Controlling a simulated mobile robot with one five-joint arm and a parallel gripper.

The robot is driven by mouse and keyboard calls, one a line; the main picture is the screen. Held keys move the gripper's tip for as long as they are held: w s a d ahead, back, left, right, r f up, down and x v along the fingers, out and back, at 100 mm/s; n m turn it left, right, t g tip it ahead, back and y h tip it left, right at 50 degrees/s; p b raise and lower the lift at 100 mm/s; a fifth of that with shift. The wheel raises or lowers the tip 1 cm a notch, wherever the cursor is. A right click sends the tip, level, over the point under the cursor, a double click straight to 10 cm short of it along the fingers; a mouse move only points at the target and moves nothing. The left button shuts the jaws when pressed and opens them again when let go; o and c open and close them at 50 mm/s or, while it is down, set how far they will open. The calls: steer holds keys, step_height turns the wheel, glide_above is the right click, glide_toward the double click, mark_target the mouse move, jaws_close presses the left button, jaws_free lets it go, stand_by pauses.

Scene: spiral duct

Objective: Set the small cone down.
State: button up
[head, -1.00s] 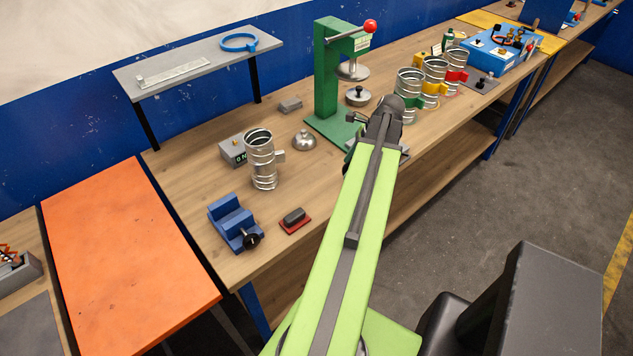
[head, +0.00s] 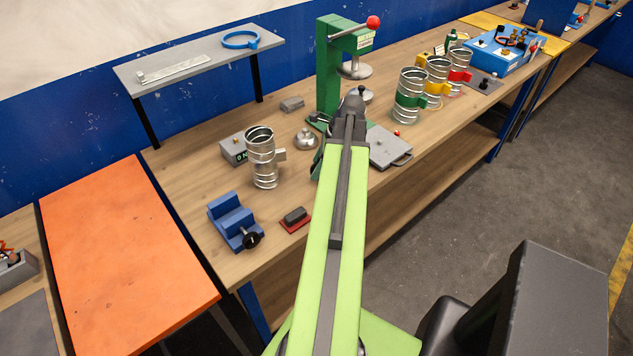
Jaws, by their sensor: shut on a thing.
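My gripper (head: 352,104) is at the far end of my green arm, in front of the green press (head: 329,75). It is shut on the small cone, but my wrist hides the fingertips and the cone from this view. A silver cone-shaped piece with a knob (head: 306,139) stands on the wooden bench (head: 190,165), left of my gripper. Another round silver piece (head: 367,96) shows partly under the press, behind my wrist.
A ringed metal duct (head: 262,160) stands by a grey display box (head: 234,150). A blue vise (head: 233,220) and a red-and-black block (head: 295,218) lie nearer. A grey plate (head: 390,150) is right of my arm. Several banded ducts (head: 409,97) stand farther right.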

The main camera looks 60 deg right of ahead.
steer(key=shift+w+a+f, duration=0.1)
steer(key=shift+w, duration=0.1)
step_height(320, 180, down, 4)
steer(key=b, duration=0.4)
steer(key=shift+f, duration=0.2)
steer(key=o, duration=1.7)
steer(key=shift+r, duration=0.1)
steer(key=shift+r, duration=0.1)
steer(key=shift+r+p, duration=0.25)
steer(key=shift+p, duration=0.05)
steer(key=p+v, duration=1.1)
steer(key=v, duration=0.1)
steer(key=shift+f, duration=0.15)
